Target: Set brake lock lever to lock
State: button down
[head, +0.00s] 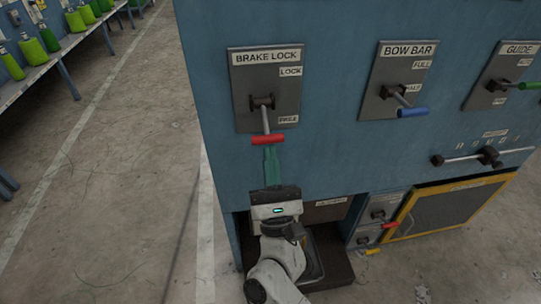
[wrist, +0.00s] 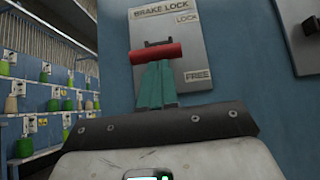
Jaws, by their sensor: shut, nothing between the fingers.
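The lever points down, toward the FREE end. My gripper (head: 270,152) has green fingers pointing up, just below the red handle. In the wrist view the shut fingers (wrist: 154,72) reach up to the underside of the red handle (wrist: 157,53). Nothing is between them. Whether they touch the handle I cannot tell.
To the right are a BOW BAR lever with a blue handle (head: 412,112) and a GUIDE lever with a green handle (head: 530,86). Lower right are a slider bar (head: 460,159) and a yellow-framed panel (head: 445,215).

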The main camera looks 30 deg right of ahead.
jog(key=shift+s+a+r+g+p, duration=0.1)
jog(key=shift+s+r+g+p, duration=0.25)
jog(key=shift+p, duration=1)
jog(key=shift+s+a+r+g+p, duration=0.15)
jog(key=shift+r+g+p, duration=0.35)
jog(key=shift+p, duration=0.85)
notch_tip(320, 180, up, 9)
jog(key=s+g+y+p, duration=0.1)
jog(key=g+p, duration=0.6)
jog(key=p, duration=2.3)
jog(key=shift+y, duration=0.9)
jog(key=shift+r, duration=0.3)
jog(key=shift+s+a+f, duration=0.1)
